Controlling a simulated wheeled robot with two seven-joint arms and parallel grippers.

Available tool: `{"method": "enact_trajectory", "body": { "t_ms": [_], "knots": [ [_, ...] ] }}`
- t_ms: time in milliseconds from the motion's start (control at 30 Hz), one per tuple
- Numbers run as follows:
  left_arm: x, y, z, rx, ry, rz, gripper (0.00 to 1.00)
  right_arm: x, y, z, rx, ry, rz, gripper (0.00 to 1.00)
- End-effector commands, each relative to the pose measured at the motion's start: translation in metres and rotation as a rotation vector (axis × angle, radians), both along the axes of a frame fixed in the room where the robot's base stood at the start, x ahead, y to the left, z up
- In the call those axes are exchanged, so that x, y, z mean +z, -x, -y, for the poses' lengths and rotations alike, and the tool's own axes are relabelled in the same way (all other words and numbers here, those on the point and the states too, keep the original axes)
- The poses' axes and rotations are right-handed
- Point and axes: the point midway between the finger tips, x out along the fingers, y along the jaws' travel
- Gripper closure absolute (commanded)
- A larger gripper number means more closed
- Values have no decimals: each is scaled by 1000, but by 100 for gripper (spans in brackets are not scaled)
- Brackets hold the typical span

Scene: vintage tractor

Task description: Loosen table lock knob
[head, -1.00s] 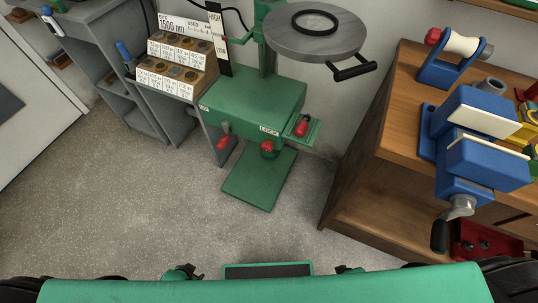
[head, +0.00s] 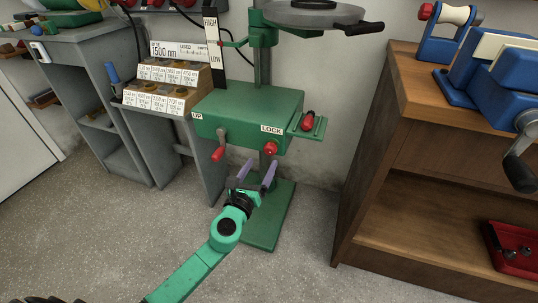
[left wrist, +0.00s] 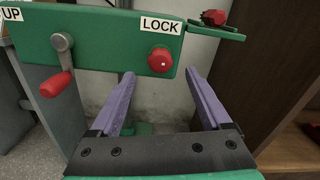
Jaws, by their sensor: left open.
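The red lock knob (head: 271,148) sits on the front of the green machine box (head: 250,108), under a white LOCK label (head: 271,129). In the left wrist view the knob (left wrist: 160,60) is ahead of and above the fingers, between their lines. My left gripper (head: 257,172) is open and empty, with purple fingers, below and in front of the knob and apart from it. In the left wrist view the left gripper (left wrist: 164,95) shows both fingers spread. My right gripper is not in view.
A red-handled crank (head: 218,154) under an UP label is left of the knob. A small green shelf (head: 307,126) with a red object juts out at right. A wooden workbench (head: 385,170) stands right; a grey cabinet (head: 95,100) stands left.

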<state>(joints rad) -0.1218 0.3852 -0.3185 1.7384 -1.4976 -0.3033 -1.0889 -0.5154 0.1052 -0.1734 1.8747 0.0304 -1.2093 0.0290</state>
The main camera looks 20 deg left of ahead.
Motion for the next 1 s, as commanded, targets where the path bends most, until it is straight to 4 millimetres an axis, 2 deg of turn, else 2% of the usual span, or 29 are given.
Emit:
{"method": "enact_trajectory", "body": {
  "t_ms": [100,233,333,567,667,700,800,1000],
  "knots": [
    [0,-31,2,0,2,2,19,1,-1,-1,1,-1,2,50],
    [-1,-53,4,0,2,1,19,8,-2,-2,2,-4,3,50],
    [-1,-61,5,-1,3,-1,19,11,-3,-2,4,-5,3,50],
    [-1,-62,4,-1,3,-2,19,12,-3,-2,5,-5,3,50],
    [-1,-61,4,-1,3,-2,53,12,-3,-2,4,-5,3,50],
    [-1,-61,4,-1,3,-2,68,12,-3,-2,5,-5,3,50],
    [-1,-61,4,-1,3,-2,100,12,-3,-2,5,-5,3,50],
    [-1,-61,4,-1,12,-2,100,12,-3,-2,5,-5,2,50]
  ]
}}
